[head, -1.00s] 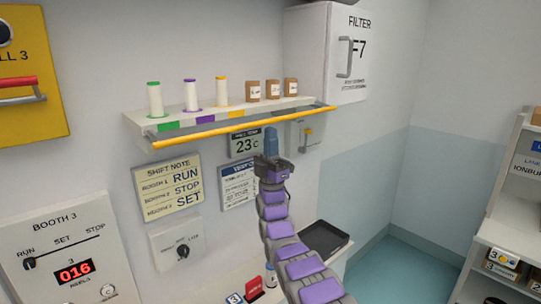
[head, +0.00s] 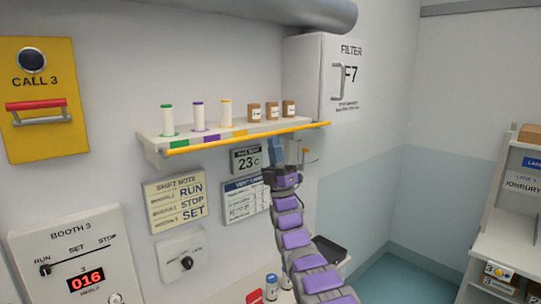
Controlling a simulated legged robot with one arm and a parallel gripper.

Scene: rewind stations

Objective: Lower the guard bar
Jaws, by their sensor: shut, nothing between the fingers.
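The guard bar (head: 215,143) is a long yellow rod along the front of the wall shelf (head: 150,146). It runs the shelf's full width, near the front edge. My gripper (head: 272,150) is shut and empty, with its blue-grey fingers pointing up just below the right half of the bar. I cannot tell whether the fingertips touch the bar. My purple and grey arm rises from the bottom of the view. A small fixture with a yellow-topped lever (head: 306,152) is on the wall right of the gripper, partly hidden by it.
A white filter cabinet (head: 340,78) juts out at the right. A 23 C display (head: 246,159) hangs left of the gripper. A dark tray (head: 328,251) is below.

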